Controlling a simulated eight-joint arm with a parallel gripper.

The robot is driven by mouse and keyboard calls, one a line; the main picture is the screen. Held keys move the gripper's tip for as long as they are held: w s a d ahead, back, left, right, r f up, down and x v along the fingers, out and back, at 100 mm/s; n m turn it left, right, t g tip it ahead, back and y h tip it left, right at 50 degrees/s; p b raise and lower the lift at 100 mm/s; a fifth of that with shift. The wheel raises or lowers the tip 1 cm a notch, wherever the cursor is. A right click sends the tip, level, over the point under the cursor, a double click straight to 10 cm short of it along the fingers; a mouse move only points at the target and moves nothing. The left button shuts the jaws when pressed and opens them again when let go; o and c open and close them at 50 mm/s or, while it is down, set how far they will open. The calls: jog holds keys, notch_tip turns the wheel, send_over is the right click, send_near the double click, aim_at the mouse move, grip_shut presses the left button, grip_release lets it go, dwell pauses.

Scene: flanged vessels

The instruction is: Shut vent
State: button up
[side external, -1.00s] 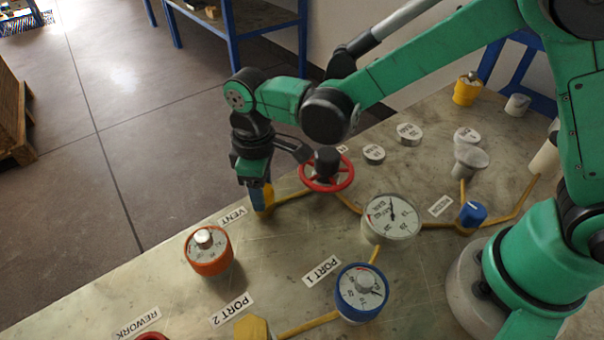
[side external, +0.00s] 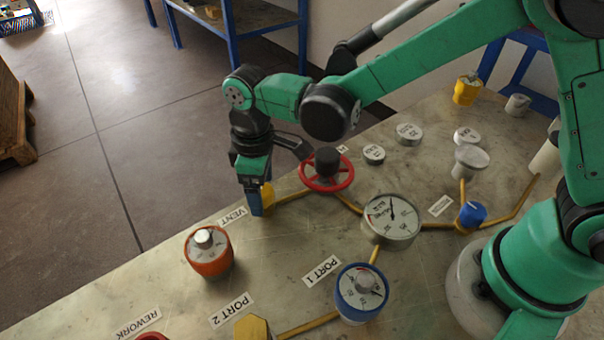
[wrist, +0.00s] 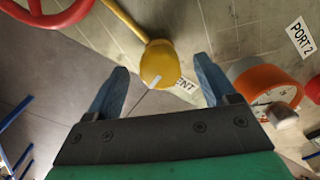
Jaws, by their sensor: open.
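The vent is a yellow rounded knob (wrist: 158,64) with a pale stripe on its face, at the end of a yellow pipe. In the wrist view it sits between and just beyond my two blue fingers, with the VENT label (wrist: 187,86) partly hidden behind it. My gripper (wrist: 160,88) is open, with room between each finger and the knob. In the side view the knob (side external: 268,195) is partly hidden behind my gripper (side external: 256,206), which points down over it near the VENT label (side external: 233,216).
A red handwheel (side external: 327,172) stands close to the right of my gripper. An orange vessel with a gauge top (side external: 208,252) stands nearer the camera, left of the VENT label. A large gauge (side external: 391,220) and a blue vessel (side external: 361,292) stand further right.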

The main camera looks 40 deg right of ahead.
aim_at(264, 188)
jog(key=shift+r, duration=2.65)
jog(key=shift+d+r, duration=0.15)
jog(key=shift+d, duration=0.05)
jog(key=s+d+r+m+t, duration=0.2)
jog(key=s+d+m+t, duration=0.1)
jog(key=d, duration=0.5)
jog(key=s+d+r+m+t, duration=0.2)
jog(key=s+d+m+t, duration=0.1)
jog(key=d+m, duration=0.3)
jog(key=shift+s+d+r+t, duration=0.4)
jog(key=shift+d+t, duration=0.2)
jog(key=shift+d, duration=0.45)
